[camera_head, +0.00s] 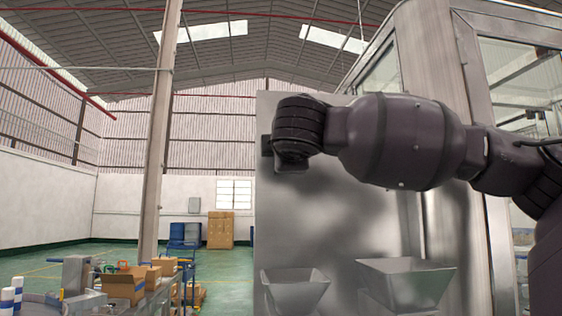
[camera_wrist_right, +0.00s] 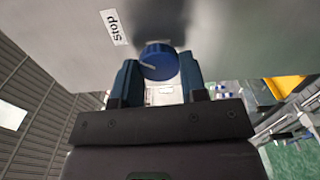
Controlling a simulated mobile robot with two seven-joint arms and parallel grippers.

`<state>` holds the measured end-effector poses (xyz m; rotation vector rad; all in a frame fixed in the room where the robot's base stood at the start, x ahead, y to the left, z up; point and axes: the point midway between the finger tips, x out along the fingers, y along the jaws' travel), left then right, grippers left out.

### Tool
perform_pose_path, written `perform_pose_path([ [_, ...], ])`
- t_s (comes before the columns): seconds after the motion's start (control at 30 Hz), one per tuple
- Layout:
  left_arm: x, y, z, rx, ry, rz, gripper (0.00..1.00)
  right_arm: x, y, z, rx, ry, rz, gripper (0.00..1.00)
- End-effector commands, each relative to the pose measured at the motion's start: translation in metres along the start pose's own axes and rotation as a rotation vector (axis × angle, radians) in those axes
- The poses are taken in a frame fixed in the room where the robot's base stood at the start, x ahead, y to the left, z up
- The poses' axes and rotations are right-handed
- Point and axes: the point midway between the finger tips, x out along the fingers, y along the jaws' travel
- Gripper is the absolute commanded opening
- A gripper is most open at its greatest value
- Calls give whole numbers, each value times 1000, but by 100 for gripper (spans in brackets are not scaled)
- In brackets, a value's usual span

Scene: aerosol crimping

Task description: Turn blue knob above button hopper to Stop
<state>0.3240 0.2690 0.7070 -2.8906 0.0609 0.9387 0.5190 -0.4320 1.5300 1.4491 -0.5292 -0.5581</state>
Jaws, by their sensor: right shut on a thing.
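The blue knob (camera_wrist_right: 158,60) sits on the grey metal panel in the right wrist view. A white pointer line on its face points to the left of that picture. A white "Stop" label (camera_wrist_right: 115,27) is on the panel, up and left of the knob. My right gripper (camera_wrist_right: 158,66) is shut on the knob, one finger on each side. In the head view my right arm reaches across the panel (camera_head: 340,220) and hides the knob and label. Two metal hoppers (camera_head: 295,291) (camera_head: 405,285) are low on the panel. My left gripper is not in view.
A glass-and-metal machine enclosure (camera_head: 435,90) stands right of the panel. At lower left is a work table with cardboard boxes (camera_head: 123,287) and blue-white cylinders (camera_head: 8,298). A post (camera_head: 160,130) rises behind it. Open green floor lies beyond.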

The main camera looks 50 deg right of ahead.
Motion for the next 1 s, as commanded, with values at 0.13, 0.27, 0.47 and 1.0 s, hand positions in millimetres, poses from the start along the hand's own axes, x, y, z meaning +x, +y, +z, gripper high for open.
perform_pose_path([
  [0.13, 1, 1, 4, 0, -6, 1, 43, 1, -2, -1, 80, 0, -3, 16],
  [0.27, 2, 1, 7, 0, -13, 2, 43, 1, -1, -1, 131, 0, -2, 16],
  [0.47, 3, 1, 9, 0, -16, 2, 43, 0, 0, 0, 174, 0, -2, 16],
  [1.0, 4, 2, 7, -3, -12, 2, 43, 0, 0, 0, 183, 0, -2, 52],
])
